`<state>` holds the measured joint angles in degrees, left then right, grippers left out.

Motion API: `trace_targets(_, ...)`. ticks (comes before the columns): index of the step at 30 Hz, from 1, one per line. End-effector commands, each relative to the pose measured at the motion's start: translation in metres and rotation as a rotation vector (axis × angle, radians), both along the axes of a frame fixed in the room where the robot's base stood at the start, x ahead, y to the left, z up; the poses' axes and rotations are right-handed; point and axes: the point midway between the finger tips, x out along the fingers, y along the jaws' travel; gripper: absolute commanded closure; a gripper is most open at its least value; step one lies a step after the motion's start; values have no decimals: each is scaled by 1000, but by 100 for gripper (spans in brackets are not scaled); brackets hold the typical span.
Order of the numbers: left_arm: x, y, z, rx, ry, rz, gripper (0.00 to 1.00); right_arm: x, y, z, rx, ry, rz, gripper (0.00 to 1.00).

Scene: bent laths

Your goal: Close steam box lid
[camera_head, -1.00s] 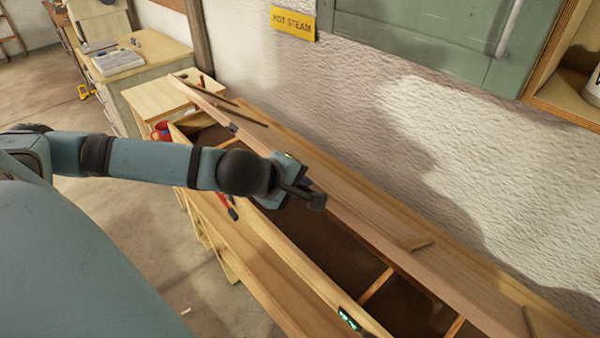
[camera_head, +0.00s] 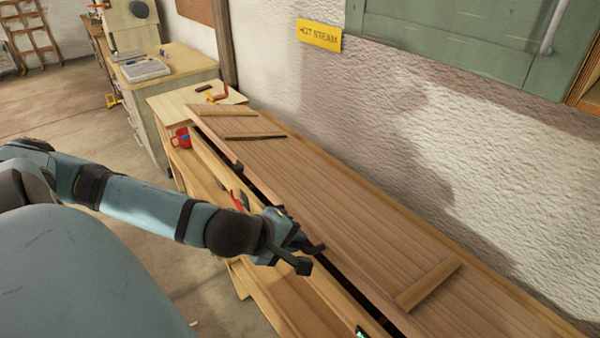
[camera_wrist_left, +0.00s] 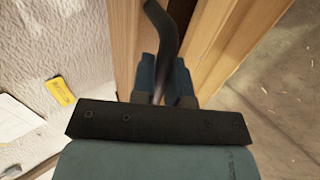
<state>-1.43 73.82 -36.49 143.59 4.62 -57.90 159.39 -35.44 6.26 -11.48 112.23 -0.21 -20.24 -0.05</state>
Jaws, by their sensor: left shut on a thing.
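The steam box lid (camera_head: 350,205) is a long wooden panel with cross battens. It lies almost flat over the steam box (camera_head: 318,290), with a narrow dark gap along the front edge. My left gripper (camera_head: 305,257) is at this front edge, shut on the lid, apparently by a dark handle. My right gripper is not in view.
A textured white wall with a yellow HOT STEAM sign (camera_head: 319,35) stands behind the box. Floor is open at left.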

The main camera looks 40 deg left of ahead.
Motion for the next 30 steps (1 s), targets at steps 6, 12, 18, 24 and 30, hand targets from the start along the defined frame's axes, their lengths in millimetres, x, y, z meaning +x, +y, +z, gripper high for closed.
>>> trace_targets(6,-9,2,-24,2,2,-1,100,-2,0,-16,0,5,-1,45)
trace_targets(12,-12,2,-41,1,4,1,100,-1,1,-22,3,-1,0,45)
trace_targets(18,-15,2,-73,1,5,1,100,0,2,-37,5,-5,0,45)
trace_targets(24,-18,3,-97,2,3,2,100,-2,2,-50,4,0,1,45)
trace_targets(30,-18,3,-99,3,1,0,100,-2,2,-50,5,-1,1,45)
